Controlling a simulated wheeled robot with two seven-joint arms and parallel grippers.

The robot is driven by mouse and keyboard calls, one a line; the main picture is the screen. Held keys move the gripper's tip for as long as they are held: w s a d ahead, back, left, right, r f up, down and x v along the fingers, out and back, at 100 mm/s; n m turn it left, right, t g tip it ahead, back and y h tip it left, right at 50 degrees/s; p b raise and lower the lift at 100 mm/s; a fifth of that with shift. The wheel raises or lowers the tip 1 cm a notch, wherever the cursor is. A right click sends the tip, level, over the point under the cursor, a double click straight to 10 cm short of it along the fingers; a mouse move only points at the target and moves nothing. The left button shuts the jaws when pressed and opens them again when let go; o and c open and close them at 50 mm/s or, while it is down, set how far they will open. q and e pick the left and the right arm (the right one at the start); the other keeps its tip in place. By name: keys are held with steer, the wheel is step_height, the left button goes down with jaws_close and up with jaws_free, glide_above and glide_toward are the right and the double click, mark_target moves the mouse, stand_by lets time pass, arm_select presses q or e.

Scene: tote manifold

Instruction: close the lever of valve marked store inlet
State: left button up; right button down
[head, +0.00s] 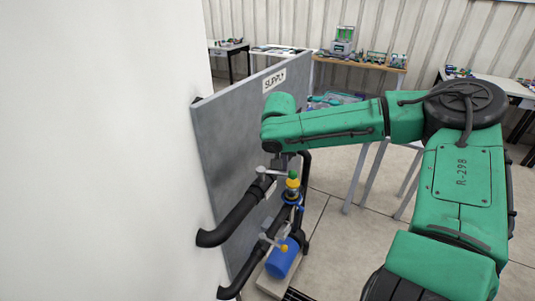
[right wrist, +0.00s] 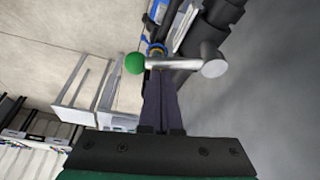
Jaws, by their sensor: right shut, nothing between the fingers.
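A grey valve lever (right wrist: 175,62) with a green ball knob (right wrist: 134,63) and a round silver hub (right wrist: 213,60) lies across the right wrist view. My right gripper (right wrist: 158,72) is shut and empty, its fingertips close to the lever's bar; I cannot tell whether they touch. In the head view this upper lever (head: 270,174) sits on a black pipe, below my right forearm, which hides most of the gripper. A lower lever (head: 272,242) has a yellow knob (head: 283,248). No store inlet marking is readable. My left gripper is out of view.
A grey panel (head: 235,135) with a sign (head: 274,80) stands behind the black pipes (head: 230,222). A blue cylinder (head: 283,260) sits low beside them. A white wall (head: 100,150) fills the left. Tables with small items (head: 360,59) stand at the back.

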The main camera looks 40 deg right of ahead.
steer(key=shift+s+a, duration=0.5)
steer(key=shift+a, duration=0.2)
stand_by(0.4)
